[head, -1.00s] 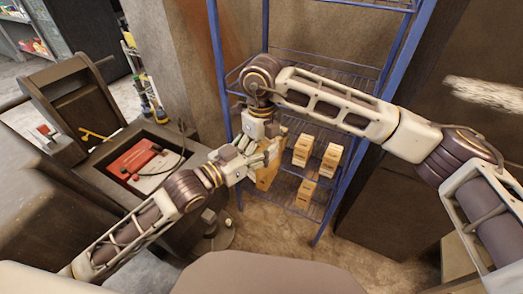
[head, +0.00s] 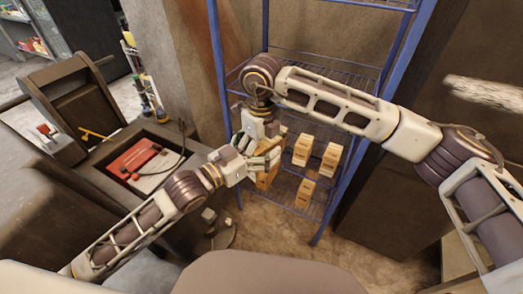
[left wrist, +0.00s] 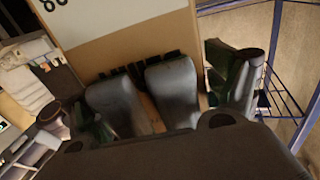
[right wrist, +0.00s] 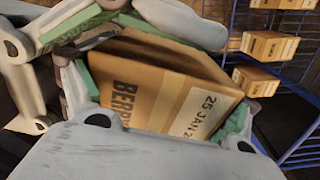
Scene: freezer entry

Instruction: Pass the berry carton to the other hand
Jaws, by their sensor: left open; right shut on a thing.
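The berry carton (head: 266,177) is a tan box, partly covered by both grippers in the head view. In the right wrist view the carton (right wrist: 160,90) shows dark lettering starting "BERR" and a pale date label. My right gripper (head: 264,138) is shut on it, with its green-padded fingers on opposite sides in the right wrist view (right wrist: 160,97). My left gripper (head: 256,160) is open close beside the carton. In the left wrist view its grey fingers (left wrist: 145,85) are in front of the carton's tan and white face (left wrist: 125,35); contact is unclear.
A blue wire rack (head: 322,207) stands behind the arms, with several similar tan cartons (head: 303,150) on its lower shelf. A dark cart (head: 105,165) holding a red item (head: 133,157) stands at the left. A dark cabinet (head: 390,205) is right of the rack.

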